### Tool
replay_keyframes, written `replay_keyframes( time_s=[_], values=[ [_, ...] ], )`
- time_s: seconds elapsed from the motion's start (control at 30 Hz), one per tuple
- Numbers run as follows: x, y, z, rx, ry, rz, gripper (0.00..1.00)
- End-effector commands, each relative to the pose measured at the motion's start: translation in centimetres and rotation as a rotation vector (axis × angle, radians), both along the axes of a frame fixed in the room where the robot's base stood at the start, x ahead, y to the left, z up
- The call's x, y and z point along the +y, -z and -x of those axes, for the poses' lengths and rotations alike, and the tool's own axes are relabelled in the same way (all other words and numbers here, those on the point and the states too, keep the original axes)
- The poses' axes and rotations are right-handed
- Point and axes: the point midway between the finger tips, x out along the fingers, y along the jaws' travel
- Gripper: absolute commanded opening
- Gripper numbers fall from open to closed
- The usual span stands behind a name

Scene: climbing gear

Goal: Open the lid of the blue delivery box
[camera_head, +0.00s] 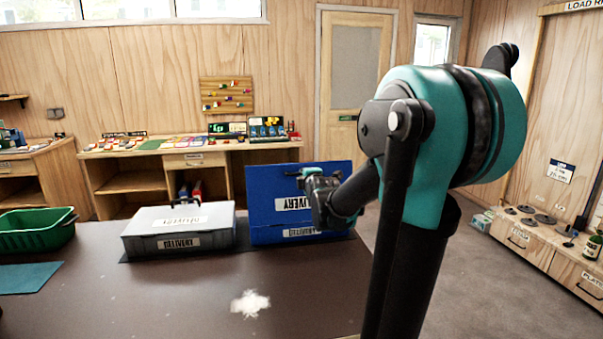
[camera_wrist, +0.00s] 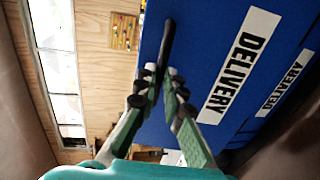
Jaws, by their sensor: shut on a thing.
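The blue delivery box (camera_head: 275,237) stands at the table's far edge, in the middle of the head view. Its blue lid (camera_head: 265,186) is tilted up steeply, with its labelled outer face toward the head camera. The lid fills much of the wrist view (camera_wrist: 205,55), with white DELIVERY labels. My gripper (camera_wrist: 160,78) is shut on the black handle (camera_wrist: 167,42) at the lid's raised edge. In the head view my gripper (camera_head: 308,173) is near the lid's top edge, partly covering the lid. The inside of the box is hidden behind the lid.
A grey delivery box (camera_head: 180,230) with its lid down stands just left of the blue box. A green basket (camera_head: 35,235) and a teal mat (camera_head: 28,278) lie at the left. A white patch (camera_head: 250,303) marks the otherwise clear tabletop (camera_head: 170,300).

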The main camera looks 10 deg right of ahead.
Motion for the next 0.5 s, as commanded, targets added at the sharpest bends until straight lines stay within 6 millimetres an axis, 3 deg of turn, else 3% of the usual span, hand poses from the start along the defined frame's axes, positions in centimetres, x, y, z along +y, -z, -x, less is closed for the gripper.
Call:
replay_keyframes(
  time_s=[0.2,0.5],
  values=[
    [0.0,1.6,4.1,0.018,-0.002,0.001,0.0],
    [0.0,3.1,7.4,0.018,-0.002,0.0,0.0]
  ],
)
